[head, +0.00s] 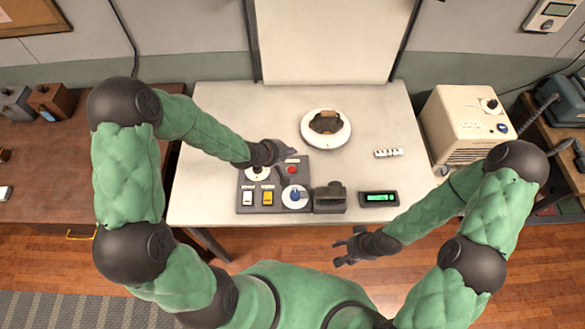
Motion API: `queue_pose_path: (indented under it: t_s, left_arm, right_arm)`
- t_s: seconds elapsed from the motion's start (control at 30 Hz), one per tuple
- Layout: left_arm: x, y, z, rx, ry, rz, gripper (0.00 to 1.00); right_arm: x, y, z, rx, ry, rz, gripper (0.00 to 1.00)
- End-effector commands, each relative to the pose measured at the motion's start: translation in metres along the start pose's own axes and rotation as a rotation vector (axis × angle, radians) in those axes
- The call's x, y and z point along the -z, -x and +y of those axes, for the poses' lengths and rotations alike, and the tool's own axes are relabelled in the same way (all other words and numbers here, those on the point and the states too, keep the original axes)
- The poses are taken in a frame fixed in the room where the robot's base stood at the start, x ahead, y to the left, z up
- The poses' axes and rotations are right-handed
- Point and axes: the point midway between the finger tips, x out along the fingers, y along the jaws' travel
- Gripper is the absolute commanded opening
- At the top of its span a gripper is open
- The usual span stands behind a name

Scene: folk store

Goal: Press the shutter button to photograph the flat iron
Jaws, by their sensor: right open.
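A dark brown object (326,121), which may be the flat iron, lies on a round white turntable (343,137) near the middle of the white table. A grey control panel (279,205) sits near the front edge. It carries a red button (291,170), which may be the shutter button, a white dial, a white and a yellow switch, and a blue-knobbed dial. My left gripper (287,151) is just above the panel's back edge, close behind the red button; its jaw state is unclear. My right gripper (341,251) is open and empty in front of the table.
A dark grey device (330,198) and a green-lit display (379,198) stand right of the panel. A small white marked strip (388,153) lies farther back. A beige box (466,125) stands at the right. A white backdrop (325,40) rises behind. The table's left back is clear.

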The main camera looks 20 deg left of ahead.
Motion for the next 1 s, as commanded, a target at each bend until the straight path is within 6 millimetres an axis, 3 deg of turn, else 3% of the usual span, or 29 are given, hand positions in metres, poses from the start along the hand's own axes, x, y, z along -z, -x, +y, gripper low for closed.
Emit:
queue_pose_path:
  t_s: [0.27,0.8,1.0]
  left_arm:
    - [0.0,-0.01,-0.01,0.0,0.0,0.0,0.0]
    - [0.0,-0.046,-0.048,0.0,-0.001,0.0,0.0]
    - [0.0,-0.059,-0.06,0.0,0.001,0.0,0.0]
  right_arm:
    - [0.001,-0.015,0.005,0.0,0.0,0.001,0.58]
    - [0.003,-0.071,0.025,0.0,0.0,0.001,0.58]
    - [0.003,-0.08,0.029,0.0,0.0,0.001,0.58]
